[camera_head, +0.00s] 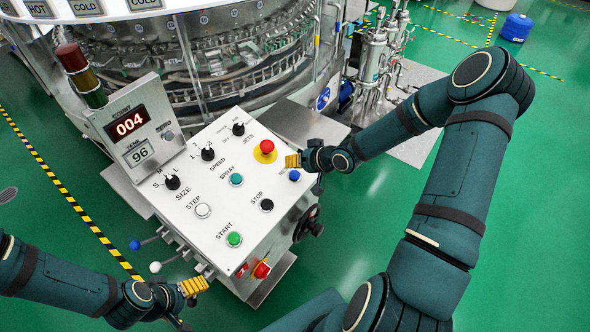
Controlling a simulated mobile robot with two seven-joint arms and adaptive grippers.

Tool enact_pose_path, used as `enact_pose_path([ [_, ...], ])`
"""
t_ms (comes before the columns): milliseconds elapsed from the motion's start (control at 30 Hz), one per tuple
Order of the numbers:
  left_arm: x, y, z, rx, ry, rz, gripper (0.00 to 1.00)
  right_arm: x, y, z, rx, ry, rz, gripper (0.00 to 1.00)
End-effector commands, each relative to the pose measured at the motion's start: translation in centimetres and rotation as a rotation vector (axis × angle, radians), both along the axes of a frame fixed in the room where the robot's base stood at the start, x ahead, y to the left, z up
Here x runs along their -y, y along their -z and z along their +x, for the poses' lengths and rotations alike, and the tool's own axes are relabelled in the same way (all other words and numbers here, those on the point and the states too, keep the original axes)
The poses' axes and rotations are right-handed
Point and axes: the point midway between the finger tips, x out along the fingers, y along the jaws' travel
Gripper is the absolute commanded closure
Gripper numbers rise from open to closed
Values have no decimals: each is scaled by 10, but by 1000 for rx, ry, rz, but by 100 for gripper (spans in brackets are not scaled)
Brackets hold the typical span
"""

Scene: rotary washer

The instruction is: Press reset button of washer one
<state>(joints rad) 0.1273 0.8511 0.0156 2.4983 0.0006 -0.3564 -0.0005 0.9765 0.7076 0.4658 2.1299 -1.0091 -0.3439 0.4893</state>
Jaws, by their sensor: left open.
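The white slanted control panel (215,225) of the washer (200,50) stands at centre. A small blue button (294,175) sits near its right edge; I cannot clearly read its label. My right gripper (292,161) has yellow fingertips just above this button in the picture, close to the red mushroom button (267,146). I cannot tell whether it touches the panel or whether its fingers are apart. My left gripper (193,286) is open and empty at the lower left, below the panel's front edge.
The panel also has a green start button (233,239), a black stop button (267,205), a white step button (203,210), a teal spray button (236,180) and black knobs (207,154).

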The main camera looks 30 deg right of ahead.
Motion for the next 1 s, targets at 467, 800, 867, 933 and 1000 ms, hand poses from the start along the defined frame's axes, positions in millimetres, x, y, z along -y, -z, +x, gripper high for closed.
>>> enact_pose_path([
  [467,0,-24,0,0,0,0,19,2,-21,-5,0,1,1,100],
  [800,0,-24,0,0,0,0,19,2,-21,-5,-1,-1,0,100],
  [867,0,-24,0,0,0,0,19,2,-21,-5,0,0,0,100],
  [933,0,-24,0,0,0,0,19,2,-21,-5,0,0,0,100],
  [1000,0,-24,-1,-2,-2,-1,19,2,-21,-5,0,0,0,100],
])
